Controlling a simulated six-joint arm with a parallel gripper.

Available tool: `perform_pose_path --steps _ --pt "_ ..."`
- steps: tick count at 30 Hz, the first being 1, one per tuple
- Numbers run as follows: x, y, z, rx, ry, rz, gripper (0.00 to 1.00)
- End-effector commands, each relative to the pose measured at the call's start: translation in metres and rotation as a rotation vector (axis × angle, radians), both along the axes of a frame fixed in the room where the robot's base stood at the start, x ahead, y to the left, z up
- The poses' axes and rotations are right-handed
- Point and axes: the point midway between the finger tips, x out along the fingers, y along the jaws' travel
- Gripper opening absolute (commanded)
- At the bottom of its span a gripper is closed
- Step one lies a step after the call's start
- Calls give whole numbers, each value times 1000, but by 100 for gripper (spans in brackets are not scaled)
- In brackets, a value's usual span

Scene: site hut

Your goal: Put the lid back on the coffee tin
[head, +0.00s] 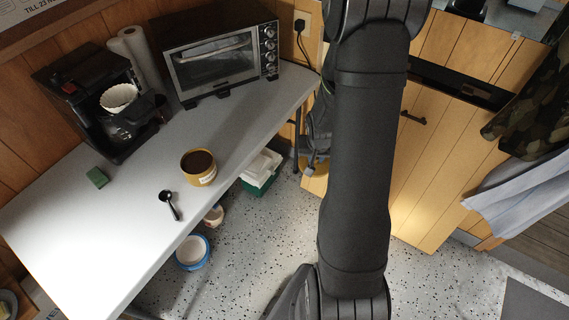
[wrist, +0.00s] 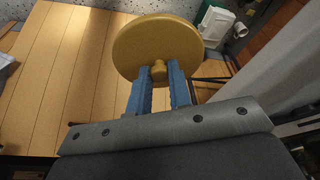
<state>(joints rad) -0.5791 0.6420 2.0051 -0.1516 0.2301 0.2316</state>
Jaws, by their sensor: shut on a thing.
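The coffee tin (head: 199,168) is yellow with a pale label. It stands upright and open on the grey counter near its front edge, with dark coffee showing inside. The lid (wrist: 158,44) is a round yellow disc with a small knob, seen in the wrist view. My gripper (wrist: 162,75) is shut on the lid's knob with its two blue fingers, and the lid is held in the air away from the counter. The tin cannot be made out in the wrist view.
On the counter (head: 60,245) are a black scoop (head: 170,204) beside the tin, a green sponge (head: 97,177), a coffee maker (head: 90,100), a paper roll (head: 140,60) and a toaster oven (head: 218,58). The counter's front left is clear.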

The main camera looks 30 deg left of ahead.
Motion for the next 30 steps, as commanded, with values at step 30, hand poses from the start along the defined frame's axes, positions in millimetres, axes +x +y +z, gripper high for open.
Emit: perform_pose_path --steps 30 --pt "99 -65 18 19 18 -279 0"
